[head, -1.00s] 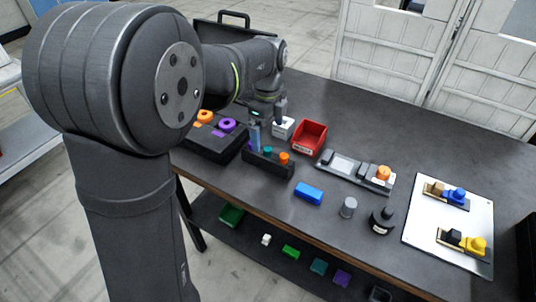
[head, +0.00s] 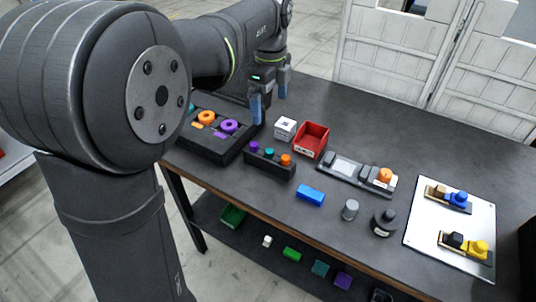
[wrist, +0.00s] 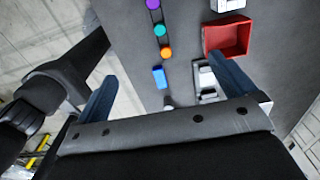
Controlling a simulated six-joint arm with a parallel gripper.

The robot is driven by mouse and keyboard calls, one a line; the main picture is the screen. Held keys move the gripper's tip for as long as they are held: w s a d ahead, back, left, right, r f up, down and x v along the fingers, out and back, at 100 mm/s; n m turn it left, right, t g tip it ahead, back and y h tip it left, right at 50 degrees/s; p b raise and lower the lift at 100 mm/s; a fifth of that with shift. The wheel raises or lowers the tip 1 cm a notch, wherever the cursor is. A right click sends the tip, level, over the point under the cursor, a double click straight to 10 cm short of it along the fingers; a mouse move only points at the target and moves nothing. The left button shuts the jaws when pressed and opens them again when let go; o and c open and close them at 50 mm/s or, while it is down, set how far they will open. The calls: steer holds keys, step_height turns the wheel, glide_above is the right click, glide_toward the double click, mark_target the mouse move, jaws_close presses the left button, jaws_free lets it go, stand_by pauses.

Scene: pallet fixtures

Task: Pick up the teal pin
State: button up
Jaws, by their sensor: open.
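The teal pin (head: 269,153) stands in the middle of a dark block (head: 270,169), between a purple pin (head: 254,146) and an orange pin (head: 286,160). In the wrist view the teal pin (wrist: 159,30) shows from above, in line with the purple and orange ones. My gripper (head: 269,97) is open, its two blue fingers apart with nothing between them. It is above and behind the block in the head view, clear of the pins. In the wrist view my gripper (wrist: 165,78) has the pins showing beyond its fingertips.
A red bin (head: 311,140) and a white box (head: 285,128) stand behind the block. A dark tray with orange and purple rings (head: 213,145) is at its left. A blue block (head: 310,195) lies in front.

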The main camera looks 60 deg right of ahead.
steer(key=shift+r, duration=0.3)
steer(key=c, duration=1.1)
steer(key=shift+c, duration=0.2)
